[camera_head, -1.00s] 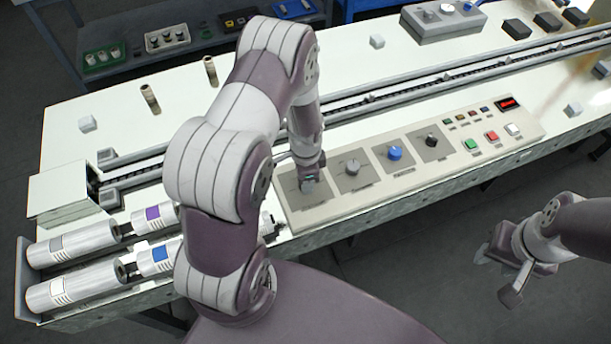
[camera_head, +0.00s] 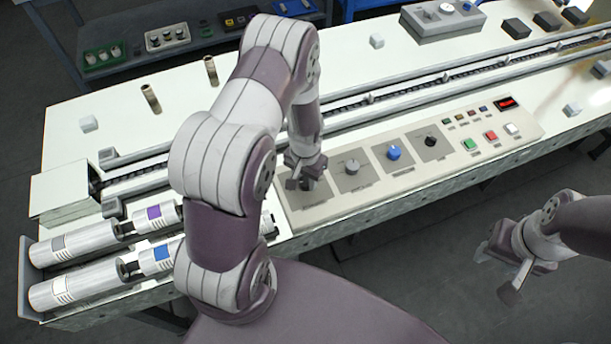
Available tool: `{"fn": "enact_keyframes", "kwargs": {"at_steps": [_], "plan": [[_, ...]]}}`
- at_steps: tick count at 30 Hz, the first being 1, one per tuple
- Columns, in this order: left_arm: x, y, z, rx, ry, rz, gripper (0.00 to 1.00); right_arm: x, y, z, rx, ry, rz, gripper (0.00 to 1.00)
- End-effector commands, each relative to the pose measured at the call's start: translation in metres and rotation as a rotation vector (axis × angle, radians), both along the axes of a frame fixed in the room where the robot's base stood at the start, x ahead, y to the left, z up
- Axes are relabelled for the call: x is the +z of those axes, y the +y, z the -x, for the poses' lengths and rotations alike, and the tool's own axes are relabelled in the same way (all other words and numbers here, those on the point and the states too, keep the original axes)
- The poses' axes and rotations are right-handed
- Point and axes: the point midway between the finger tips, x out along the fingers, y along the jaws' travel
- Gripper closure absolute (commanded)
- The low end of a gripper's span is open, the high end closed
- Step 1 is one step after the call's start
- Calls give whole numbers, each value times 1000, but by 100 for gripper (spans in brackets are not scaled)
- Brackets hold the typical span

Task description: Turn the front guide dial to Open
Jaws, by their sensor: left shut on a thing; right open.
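The control panel (camera_head: 330,207) lies along the front of the white machine table and carries a row of dials on dark square plates. My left gripper (camera_head: 306,186) is over the leftmost dial plate, shut on the leftmost dial, which its fingers mostly hide. I cannot read the dial's labels or its setting. To the right are a grey dial (camera_head: 352,166), a blue dial (camera_head: 393,153) and a black dial (camera_head: 430,141). My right gripper (camera_head: 500,278) is open and empty, off the table's front edge at the lower right.
Green (camera_head: 470,144), red (camera_head: 491,135) and white (camera_head: 512,128) buttons and a red display (camera_head: 507,104) fill the panel's right end. A conveyor rail (camera_head: 400,95) runs behind it. Film rolls (camera_head: 75,243) lie at the left front.

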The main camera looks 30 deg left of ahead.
Motion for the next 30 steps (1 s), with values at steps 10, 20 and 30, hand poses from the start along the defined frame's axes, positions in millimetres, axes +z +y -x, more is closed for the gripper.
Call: {"fn": "enact_keyframes", "kwargs": {"at_steps": [10,20,30], "plan": [[1,0,-2,115,-5,-1,92,1,0,0,0,0,0,57],[1,0,-2,134,-6,-1,92,1,0,0,0,0,0,57],[1,0,-2,132,-5,-1,36,1,0,0,0,0,0,57]]}}
